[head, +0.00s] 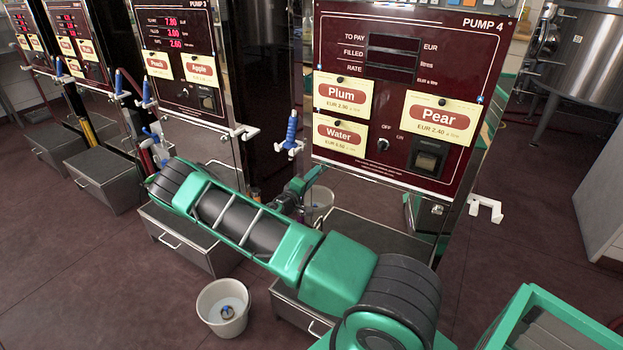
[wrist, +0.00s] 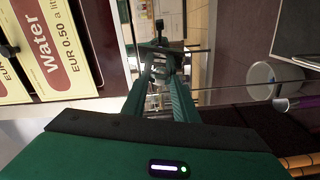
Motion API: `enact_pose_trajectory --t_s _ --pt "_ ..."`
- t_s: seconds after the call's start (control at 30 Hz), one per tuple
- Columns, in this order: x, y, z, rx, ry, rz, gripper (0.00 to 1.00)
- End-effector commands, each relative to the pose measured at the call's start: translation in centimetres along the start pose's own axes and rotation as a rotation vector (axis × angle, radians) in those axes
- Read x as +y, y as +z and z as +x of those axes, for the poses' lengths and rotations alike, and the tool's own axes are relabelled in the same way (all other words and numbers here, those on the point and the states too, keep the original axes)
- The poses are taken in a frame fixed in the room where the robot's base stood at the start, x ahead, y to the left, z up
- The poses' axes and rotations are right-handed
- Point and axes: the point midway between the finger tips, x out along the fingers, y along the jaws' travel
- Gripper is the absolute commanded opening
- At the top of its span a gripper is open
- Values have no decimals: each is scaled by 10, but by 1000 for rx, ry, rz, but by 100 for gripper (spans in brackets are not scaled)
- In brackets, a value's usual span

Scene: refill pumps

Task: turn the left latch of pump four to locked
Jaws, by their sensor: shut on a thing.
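Pump four (head: 400,100) stands at the upper right of the head view, with a dark red front and blank displays. My gripper (head: 313,176) is at the lower left edge of its front, seen from behind my arm. In the wrist view my gripper (wrist: 161,62) has its two green fingers closed together at their tips on a small dark part. From its place this part appears to be the left latch of pump four, mostly hidden by the fingers. I cannot tell the latch's angle. A small metal latch (head: 437,209) shows at the lower right of the front.
A blue nozzle (head: 291,131) hangs in a white holder at pump four's left side. A white bracket (head: 486,208) sticks out at its right. A white bucket (head: 223,307) stands on the floor. Pump three (head: 180,60) is further left. Price cards (wrist: 40,42) show in the wrist view.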

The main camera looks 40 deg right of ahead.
Motion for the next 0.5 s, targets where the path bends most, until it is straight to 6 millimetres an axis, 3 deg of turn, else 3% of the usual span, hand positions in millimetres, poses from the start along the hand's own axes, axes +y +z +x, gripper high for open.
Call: enact_pose_trajectory --t_s 0.5 --pt "-4 -3 -2 7 -7 -241 4"
